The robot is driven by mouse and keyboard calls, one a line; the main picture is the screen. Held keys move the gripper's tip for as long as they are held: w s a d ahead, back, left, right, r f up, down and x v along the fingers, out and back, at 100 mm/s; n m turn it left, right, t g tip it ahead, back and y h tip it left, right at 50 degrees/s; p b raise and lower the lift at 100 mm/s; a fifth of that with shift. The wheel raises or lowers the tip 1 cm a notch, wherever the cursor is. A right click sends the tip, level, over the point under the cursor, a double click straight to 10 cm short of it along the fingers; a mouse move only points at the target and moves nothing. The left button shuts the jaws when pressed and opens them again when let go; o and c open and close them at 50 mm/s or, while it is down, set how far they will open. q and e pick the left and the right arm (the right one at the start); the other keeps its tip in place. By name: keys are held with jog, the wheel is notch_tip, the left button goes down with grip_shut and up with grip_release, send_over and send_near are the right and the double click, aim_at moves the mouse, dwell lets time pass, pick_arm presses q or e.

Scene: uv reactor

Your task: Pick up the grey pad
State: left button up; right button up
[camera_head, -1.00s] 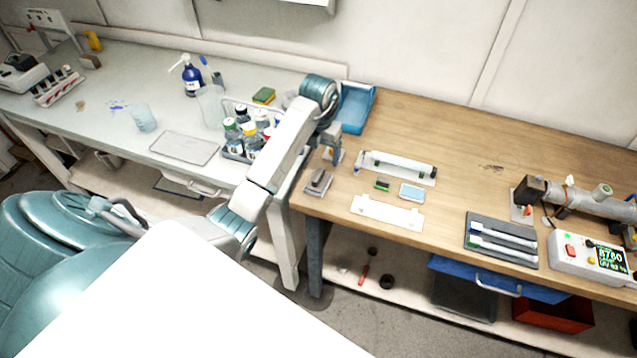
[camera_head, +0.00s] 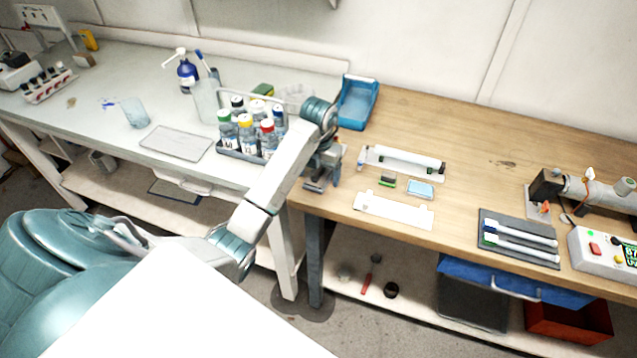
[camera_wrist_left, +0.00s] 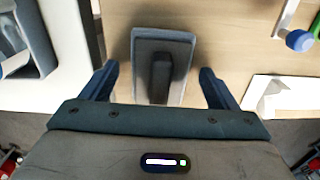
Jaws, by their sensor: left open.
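The grey pad, a rectangular block with a darker raised grip along its middle, lies on the wooden bench and shows in the left wrist view (camera_wrist_left: 146,46). My left gripper (camera_wrist_left: 158,70) is open, with one finger on each side of the pad and gaps between the fingers and its sides. In the head view my left gripper (camera_head: 321,178) is low at the bench's left front corner and covers most of the pad. My right gripper is not in view.
A white plate (camera_head: 393,210), a small green-topped block (camera_head: 388,181) and a light-blue pad (camera_head: 420,189) lie to the right. A blue tray (camera_head: 358,103) stands behind. A rack of bottles (camera_head: 248,140) is close on the left. The bench's front edge is near.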

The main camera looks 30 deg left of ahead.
pick_arm(q)
jog(key=c, duration=1.1)
jog(key=shift+a+r, duration=0.1)
